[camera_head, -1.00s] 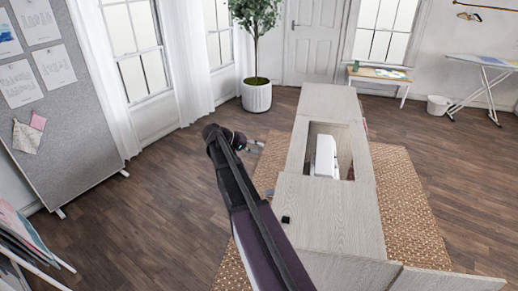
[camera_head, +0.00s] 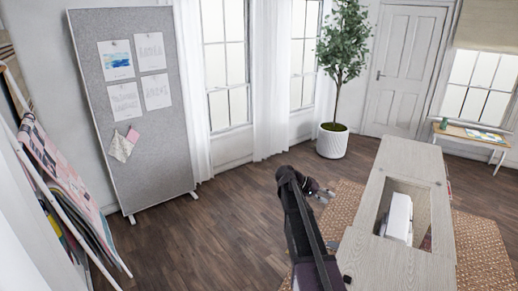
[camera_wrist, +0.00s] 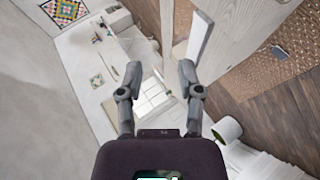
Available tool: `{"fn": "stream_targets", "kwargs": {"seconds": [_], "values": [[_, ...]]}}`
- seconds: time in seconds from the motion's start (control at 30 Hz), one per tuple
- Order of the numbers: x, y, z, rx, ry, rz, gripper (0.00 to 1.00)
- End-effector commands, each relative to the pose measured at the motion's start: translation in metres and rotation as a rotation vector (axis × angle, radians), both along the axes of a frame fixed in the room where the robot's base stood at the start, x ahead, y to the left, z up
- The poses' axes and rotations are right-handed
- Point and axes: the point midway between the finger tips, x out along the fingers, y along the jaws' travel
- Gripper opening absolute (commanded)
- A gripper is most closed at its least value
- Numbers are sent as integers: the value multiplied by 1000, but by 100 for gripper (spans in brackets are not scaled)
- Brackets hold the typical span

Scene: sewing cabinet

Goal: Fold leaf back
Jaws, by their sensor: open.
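The pale wood sewing cabinet (camera_head: 434,209) stands at the right in the head view. A rectangular opening in its top holds a white sewing machine (camera_head: 399,217). Flat top panels lie at the far end (camera_head: 410,160) and near end (camera_head: 385,262) of the opening; I cannot tell for sure which is the leaf. My gripper (camera_head: 322,194) is left of the cabinet, apart from it, over the floor and rug edge. In the wrist view my gripper (camera_wrist: 160,80) is open, with nothing between its fingers. The cabinet's near end is cut off by the frame.
A patterned rug (camera_head: 480,240) lies under the cabinet. A potted plant (camera_head: 333,140) stands beyond my gripper, and a grey pinboard (camera_head: 150,170) stands at the left. A rack of fabrics (camera_head: 65,180) is at the near left. The wood floor (camera_head: 200,240) between is clear.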

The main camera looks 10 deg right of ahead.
Motion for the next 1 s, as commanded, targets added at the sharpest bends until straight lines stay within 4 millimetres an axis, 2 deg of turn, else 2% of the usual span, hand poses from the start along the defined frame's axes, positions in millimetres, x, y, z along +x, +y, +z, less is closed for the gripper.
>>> {"fn": "stream_targets", "kwargs": {"seconds": [0.17, 0.37, 0.57, 0.7, 1.0], "values": [[-8, 8, -6, 34, 2, 14, 47], [-34, 39, -27, 175, 7, 69, 47], [-76, 96, -59, 408, 10, 170, 47], [-107, 140, -78, 583, 9, 252, 47], [-172, 229, -100, 921, -8, 419, 47]]}}
